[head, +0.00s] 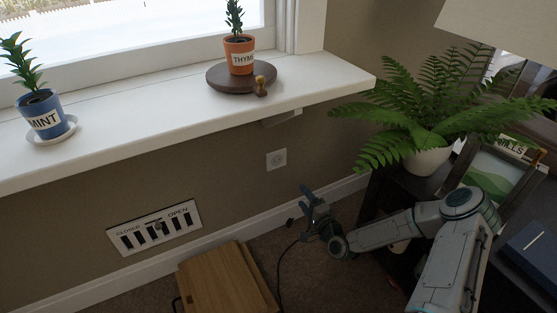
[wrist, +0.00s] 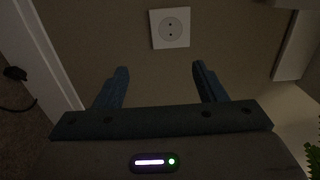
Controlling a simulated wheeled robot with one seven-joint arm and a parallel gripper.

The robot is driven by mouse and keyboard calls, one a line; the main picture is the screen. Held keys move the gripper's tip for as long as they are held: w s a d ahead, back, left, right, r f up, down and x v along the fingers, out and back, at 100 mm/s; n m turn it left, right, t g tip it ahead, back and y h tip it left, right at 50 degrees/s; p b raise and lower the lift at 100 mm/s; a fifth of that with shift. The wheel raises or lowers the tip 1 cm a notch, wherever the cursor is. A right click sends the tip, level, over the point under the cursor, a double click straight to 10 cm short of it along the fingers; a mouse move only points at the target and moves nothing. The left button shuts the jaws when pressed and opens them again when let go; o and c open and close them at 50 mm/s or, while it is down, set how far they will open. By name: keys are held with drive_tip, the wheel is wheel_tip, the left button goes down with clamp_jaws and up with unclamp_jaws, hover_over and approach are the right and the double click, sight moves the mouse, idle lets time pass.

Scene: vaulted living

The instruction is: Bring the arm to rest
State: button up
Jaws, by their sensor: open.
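My gripper (head: 307,194) is at the end of my arm, which reaches in from the lower right of the head view. It is held in the air below the window sill, in front of the brown wall. In the wrist view my gripper (wrist: 160,82) shows two blue fingers spread wide apart with nothing between them. A white wall socket (wrist: 170,28) is beyond the fingertips in that view. The socket (head: 276,159) is above and left of my gripper in the head view.
The white sill (head: 180,105) holds a mint pot (head: 42,112) and a thyme pot (head: 239,57) on a round dark board (head: 216,78). A fern (head: 430,105) and a framed picture (head: 492,180) stand close to my arm.

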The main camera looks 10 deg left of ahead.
drive_tip(key=s+d+r+n+g+h+p, duration=0.35)
drive_tip(key=r+p, duration=0.35)
drive_tip(key=r, duration=0.5)
drive_tip(key=s+d+r+n+g+h+p, duration=0.4)
drive_tip(key=r+p, duration=0.3)
drive_tip(key=r, duration=0.4)
drive_tip(key=s+d+r+n+g+h+p, duration=0.25)
drive_tip(key=s+d+r+p, duration=0.2)
drive_tip(key=r+p, duration=0.55)
drive_tip(key=s+r+g+p, duration=0.1)
drive_tip(key=s+r+p, duration=0.4)
drive_tip(key=s+r, duration=0.5)
drive_tip(key=s+d+r+n+g+p, duration=0.1)
drive_tip(key=s+r+p, duration=0.4)
drive_tip(key=s+r, duration=0.5)
drive_tip(key=w+v, duration=0.1)
drive_tip(key=v, duration=0.8)
drive_tip(key=shift+w+r+p, duration=0.25)
drive_tip(key=shift+r+p, duration=0.05)
